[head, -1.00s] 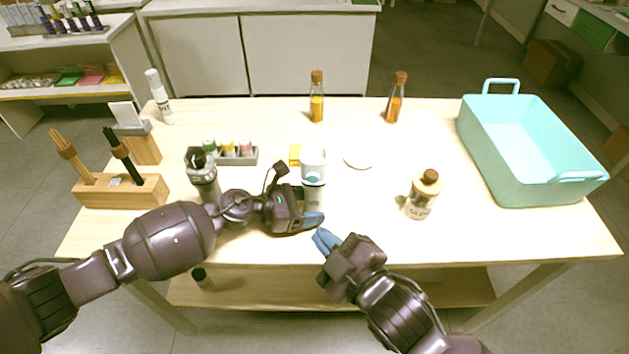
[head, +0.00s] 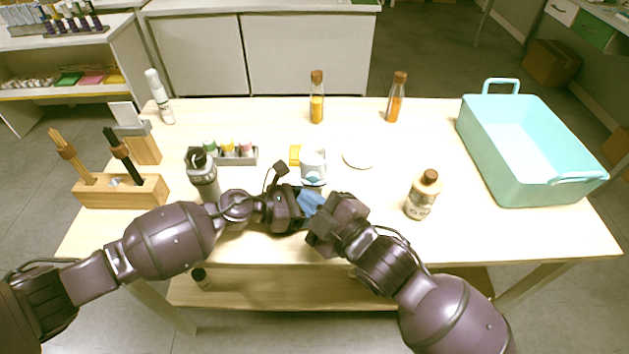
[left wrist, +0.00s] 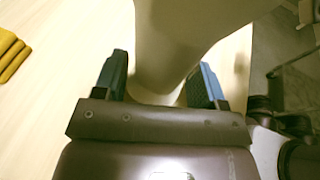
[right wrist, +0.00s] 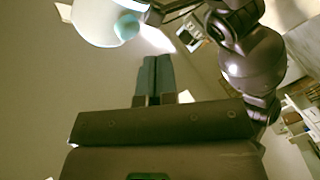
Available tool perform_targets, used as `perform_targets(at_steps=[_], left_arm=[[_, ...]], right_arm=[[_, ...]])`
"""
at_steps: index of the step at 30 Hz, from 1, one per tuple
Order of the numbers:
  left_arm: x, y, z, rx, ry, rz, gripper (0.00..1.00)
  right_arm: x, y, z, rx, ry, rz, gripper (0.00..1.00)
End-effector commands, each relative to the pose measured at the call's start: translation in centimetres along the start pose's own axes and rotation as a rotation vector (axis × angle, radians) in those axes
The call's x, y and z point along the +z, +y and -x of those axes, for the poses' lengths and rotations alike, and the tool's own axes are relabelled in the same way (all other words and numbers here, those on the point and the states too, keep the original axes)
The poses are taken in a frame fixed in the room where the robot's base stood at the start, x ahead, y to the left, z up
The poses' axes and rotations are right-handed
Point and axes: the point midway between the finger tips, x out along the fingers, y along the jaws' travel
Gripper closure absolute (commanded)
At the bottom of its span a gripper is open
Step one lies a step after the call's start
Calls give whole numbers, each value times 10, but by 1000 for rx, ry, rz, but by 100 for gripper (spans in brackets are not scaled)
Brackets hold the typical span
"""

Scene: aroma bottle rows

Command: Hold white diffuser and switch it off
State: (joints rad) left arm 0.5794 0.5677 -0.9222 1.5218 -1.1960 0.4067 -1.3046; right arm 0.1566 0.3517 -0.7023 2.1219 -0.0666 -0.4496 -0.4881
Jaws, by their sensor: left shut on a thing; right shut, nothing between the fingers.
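The white diffuser (head: 313,163) stands on the table near its middle. Its rounded white top with a blue-grey band shows in the head view; its lower body is hidden behind my grippers. In the left wrist view, the diffuser's pale body (left wrist: 178,45) is between the two blue fingers of my left gripper (left wrist: 165,80), which is shut on it. My right gripper (right wrist: 155,75) is shut and empty, its blue fingertips together. In the head view the right gripper (head: 312,200) is in front of the diffuser, close beside the left one. I cannot tell whether it touches the diffuser.
A corked bottle (head: 421,197) and a turquoise crate (head: 535,188) are to the right.

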Motion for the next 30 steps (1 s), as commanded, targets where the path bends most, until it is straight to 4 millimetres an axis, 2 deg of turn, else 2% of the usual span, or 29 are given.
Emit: perform_targets(at_steps=[9, 30], left_arm=[[-1, 0, 0, 0, 1, 1, 48], [-1, 0, 0, 0, 1, 1, 48]], right_arm=[[8, 9, -12, 0, 0, -1, 100], [9, 9, -12, 0, 0, -1, 100]])
